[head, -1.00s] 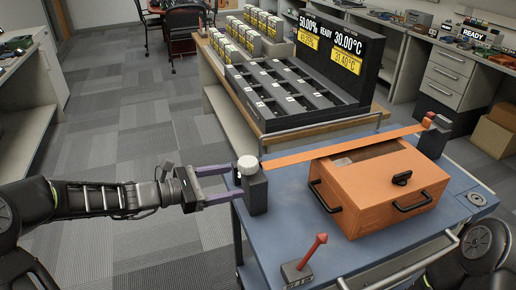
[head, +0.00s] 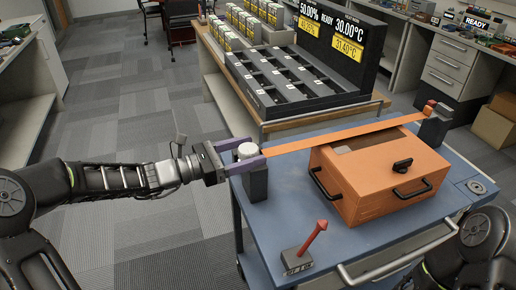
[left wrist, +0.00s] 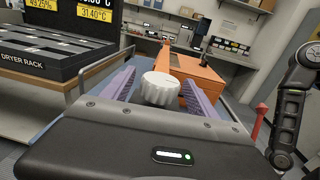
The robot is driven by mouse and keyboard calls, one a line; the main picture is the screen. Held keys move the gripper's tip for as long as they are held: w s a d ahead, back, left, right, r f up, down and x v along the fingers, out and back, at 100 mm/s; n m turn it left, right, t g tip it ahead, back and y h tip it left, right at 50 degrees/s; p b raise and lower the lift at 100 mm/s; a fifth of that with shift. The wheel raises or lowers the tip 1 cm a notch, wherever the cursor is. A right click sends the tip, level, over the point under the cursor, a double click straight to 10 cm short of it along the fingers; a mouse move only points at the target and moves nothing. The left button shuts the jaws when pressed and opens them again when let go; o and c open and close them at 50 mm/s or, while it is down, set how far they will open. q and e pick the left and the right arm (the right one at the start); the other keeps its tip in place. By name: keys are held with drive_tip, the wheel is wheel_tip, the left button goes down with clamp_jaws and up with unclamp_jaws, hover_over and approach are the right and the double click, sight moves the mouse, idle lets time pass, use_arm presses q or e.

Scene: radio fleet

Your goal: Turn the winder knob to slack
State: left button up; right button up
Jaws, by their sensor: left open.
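The white winder knob (head: 247,150) sits on top of a dark post (head: 256,183) at the left edge of the blue cart. My left gripper (head: 250,156) is open, with its two purple fingers on either side of the knob. In the left wrist view the ribbed knob (left wrist: 161,88) stands between the fingers, and I cannot tell whether they touch it. An orange strap (head: 340,134) runs from the post to a second post (head: 434,128) at the right and looks straight. My right gripper is not in view.
An orange box (head: 370,198) with black handles stands on the blue cart (head: 290,215) under the strap. A red lever on a small base (head: 297,261) stands near the front. A dryer rack (head: 290,85) is on a wooden bench behind.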

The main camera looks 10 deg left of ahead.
use_arm(q)
drive_tip(key=shift+x, duration=1.45)
drive_tip(key=shift+c, duration=0.6)
drive_tip(key=c, duration=1.2)
drive_tip(key=shift+n+t+y+b, duration=0.4)
drive_tip(key=shift+t+b, duration=0.1)
drive_tip(key=shift+c, duration=0.2)
drive_tip(key=shift+w+a+n+t+y, duration=0.1)
drive_tip(key=shift+n+t+y, duration=0.2)
drive_tip(key=shift+t, duration=0.1)
